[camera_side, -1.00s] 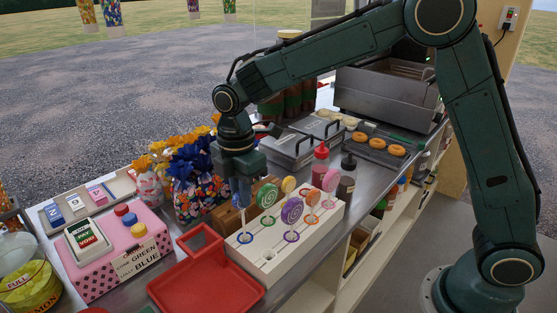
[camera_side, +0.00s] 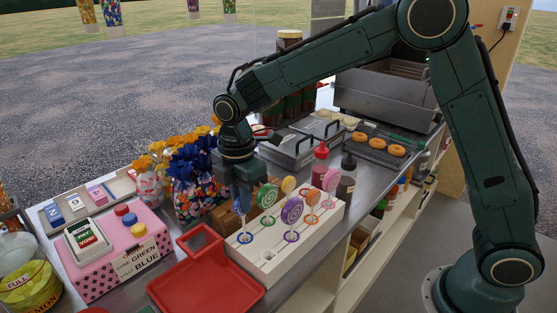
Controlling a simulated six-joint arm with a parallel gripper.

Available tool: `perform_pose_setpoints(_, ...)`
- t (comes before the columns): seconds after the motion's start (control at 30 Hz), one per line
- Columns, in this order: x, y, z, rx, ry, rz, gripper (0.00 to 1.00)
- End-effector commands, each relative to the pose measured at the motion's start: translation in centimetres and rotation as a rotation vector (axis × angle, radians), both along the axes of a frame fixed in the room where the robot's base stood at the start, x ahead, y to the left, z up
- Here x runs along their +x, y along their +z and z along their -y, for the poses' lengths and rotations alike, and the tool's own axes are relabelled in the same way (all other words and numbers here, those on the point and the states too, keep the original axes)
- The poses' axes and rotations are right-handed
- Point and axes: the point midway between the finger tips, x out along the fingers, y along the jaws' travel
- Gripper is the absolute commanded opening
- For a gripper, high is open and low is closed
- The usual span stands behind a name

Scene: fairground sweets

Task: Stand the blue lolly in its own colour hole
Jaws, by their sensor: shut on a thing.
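My gripper (camera_side: 241,205) is shut on the blue lolly (camera_side: 243,198), with its fingers pointing down over the left end of the white lolly stand (camera_side: 296,250). The fingers hide most of the lolly's head. Its pale stick (camera_side: 244,225) hangs about upright below them, down at the blue-ringed hole (camera_side: 244,238). I cannot tell how deep the stick is in the hole. A green lolly (camera_side: 267,196) and a purple lolly (camera_side: 291,211) stand just right of my gripper. Pink, orange and yellow lollies stand farther right and back.
A red tray (camera_side: 205,280) lies in front of the stand. A pink dotted box (camera_side: 120,255) with coloured buttons and a sign reading GREEN and BLUE is at left. Sauce bottles (camera_side: 320,165) stand at back right.

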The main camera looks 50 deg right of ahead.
Motion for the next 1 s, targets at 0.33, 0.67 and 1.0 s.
perform_pose_setpoints(0.33,0.0,-0.1,0.0,0.0,0.0,0.0,0.0)
perform_pose_setpoints(0.67,0.0,-0.8,0.0,0.0,0.0,0.0,0.0)
perform_pose_setpoints(1.0,0.0,-2.0,0.0,0.0,0.0,0.0,0.0)
